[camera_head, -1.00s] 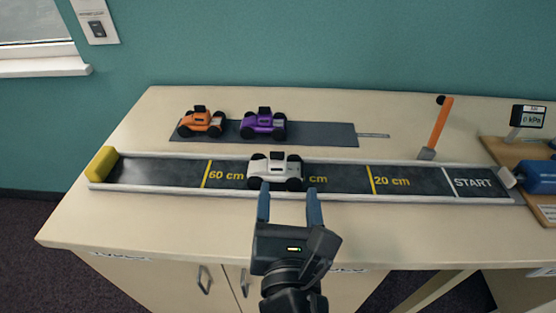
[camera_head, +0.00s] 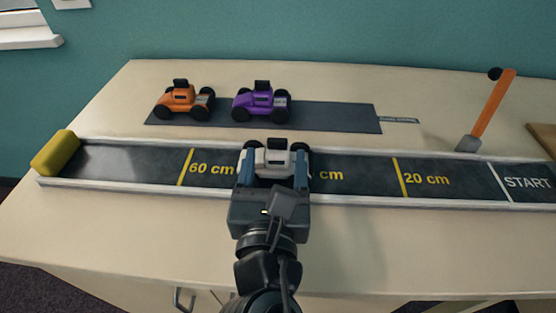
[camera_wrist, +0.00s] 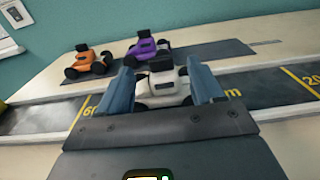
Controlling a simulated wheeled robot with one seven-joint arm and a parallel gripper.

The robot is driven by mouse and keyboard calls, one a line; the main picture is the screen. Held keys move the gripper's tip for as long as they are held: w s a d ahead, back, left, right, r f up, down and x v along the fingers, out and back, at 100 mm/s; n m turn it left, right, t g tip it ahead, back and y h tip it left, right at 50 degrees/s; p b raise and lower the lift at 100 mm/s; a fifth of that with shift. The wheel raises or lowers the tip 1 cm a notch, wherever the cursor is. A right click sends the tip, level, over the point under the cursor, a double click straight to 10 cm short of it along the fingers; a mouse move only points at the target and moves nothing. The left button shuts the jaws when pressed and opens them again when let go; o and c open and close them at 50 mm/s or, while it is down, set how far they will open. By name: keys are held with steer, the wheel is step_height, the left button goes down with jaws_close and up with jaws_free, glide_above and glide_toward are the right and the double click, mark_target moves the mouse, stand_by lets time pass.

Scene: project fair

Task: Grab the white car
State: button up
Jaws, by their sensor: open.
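The white car (camera_head: 272,157) with black wheels stands on the dark track (camera_head: 345,176), between the 60 cm mark and a partly hidden mark. My gripper (camera_head: 273,168) is open, with one blue finger on each side of the white car. In the wrist view the white car (camera_wrist: 163,84) sits between the two fingertips (camera_wrist: 160,77). Its lower near part is hidden by the gripper body. I cannot tell whether the fingers touch it.
An orange car (camera_head: 183,98) and a purple car (camera_head: 261,101) stand on a grey mat (camera_head: 340,117) behind the track. A yellow block (camera_head: 55,152) closes the track's left end. An orange lever (camera_head: 490,108) stands at the right. The front table strip is clear.

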mark_target(277, 142)
steer(key=w, duration=0.7)
steer(key=shift+w+d, duration=0.15)
steer(key=shift+w, duration=0.15)
jaws_close()
stand_by(0.4)
